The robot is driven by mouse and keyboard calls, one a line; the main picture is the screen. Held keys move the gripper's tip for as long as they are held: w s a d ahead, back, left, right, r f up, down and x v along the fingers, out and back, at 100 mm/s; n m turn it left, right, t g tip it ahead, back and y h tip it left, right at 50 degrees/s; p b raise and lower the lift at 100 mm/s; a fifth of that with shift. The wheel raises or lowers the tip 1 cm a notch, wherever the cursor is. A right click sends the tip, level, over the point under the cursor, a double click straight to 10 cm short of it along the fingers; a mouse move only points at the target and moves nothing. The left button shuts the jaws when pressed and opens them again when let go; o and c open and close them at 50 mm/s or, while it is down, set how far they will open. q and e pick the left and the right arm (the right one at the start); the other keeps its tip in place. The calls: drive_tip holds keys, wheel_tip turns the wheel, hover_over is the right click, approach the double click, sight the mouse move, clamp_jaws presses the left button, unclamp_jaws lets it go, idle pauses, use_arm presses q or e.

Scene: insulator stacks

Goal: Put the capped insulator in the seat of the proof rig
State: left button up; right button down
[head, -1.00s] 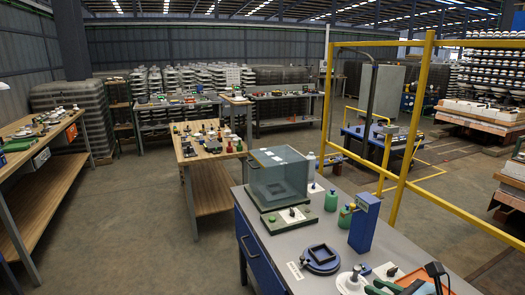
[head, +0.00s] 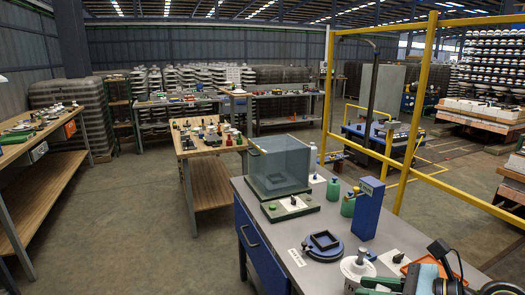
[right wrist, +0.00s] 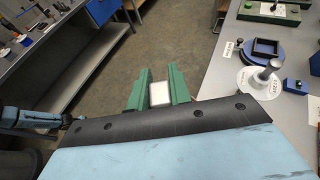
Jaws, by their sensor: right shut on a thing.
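A white disc with a grey cap-like post (head: 357,268) stands upright near the table's front; it also shows in the right wrist view (right wrist: 256,84). A blue upright post (head: 367,208) stands near the holder. Which of these is the proof rig I cannot tell. My right gripper (right wrist: 159,92), with green fingers, is shut on a small white block-like piece (right wrist: 160,94), beside the table over the floor in this view. The piece's other parts are hidden. My left gripper is not in view.
A yellow frame (head: 415,120) rises behind. The floor on the left is clear.

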drive_tip(key=shift+a+m+t+h, duration=0.3)
drive_tip(key=shift+m+t, duration=0.1)
drive_tip(key=shift+t, duration=0.2)
drive_tip(key=shift+w+a+m+t+h, duration=0.1)
drive_tip(key=shift+a+m+t+h, duration=0.05)
drive_tip(key=shift+m+t+h, duration=0.55)
drive_tip(key=shift+d+r+m+t+h, duration=0.1)
drive_tip(key=shift+d+m+t+h, duration=0.25)
drive_tip(key=shift+m+h, duration=0.35)
drive_tip(key=shift+d+r+m+t+h, duration=0.15)
drive_tip(key=shift+m+t+h, duration=0.35)
drive_tip(key=shift+m, duration=0.3)
drive_tip(key=shift+f, duration=0.1)
